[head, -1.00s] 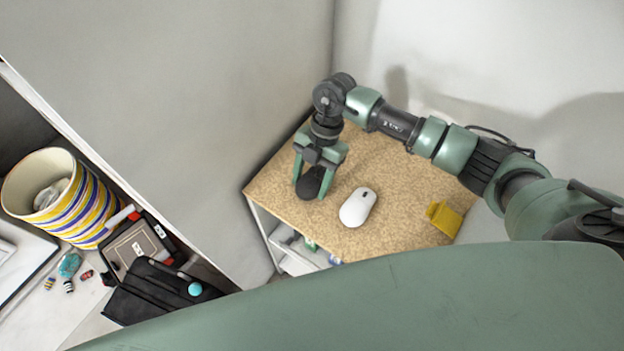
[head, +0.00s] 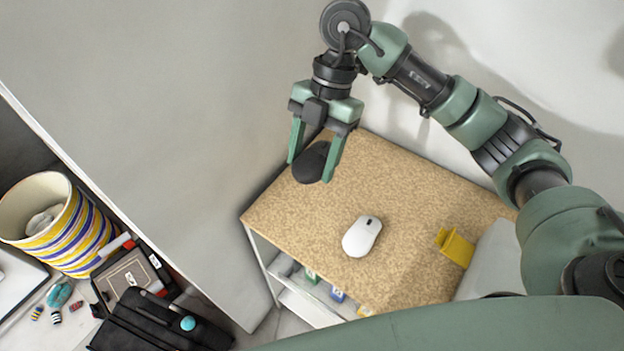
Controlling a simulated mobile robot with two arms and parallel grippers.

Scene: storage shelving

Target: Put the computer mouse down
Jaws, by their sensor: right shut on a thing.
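My right gripper (head: 317,167) is shut on a dark, rounded computer mouse (head: 310,164). The dark mouse hangs between its two green fingers and appears above the far left corner of the cork-topped cabinet (head: 404,205). The fingers partly cover it. A white computer mouse (head: 361,236) lies on the cork top, toward its front edge, apart from the gripper. My left gripper is not in view.
A yellow object (head: 455,246) sits at the cork top's right side. A grey wall panel (head: 190,150) rises left of the cabinet. Beyond it are a striped bucket (head: 68,232) and black cases (head: 150,325). Much of the cork top is bare.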

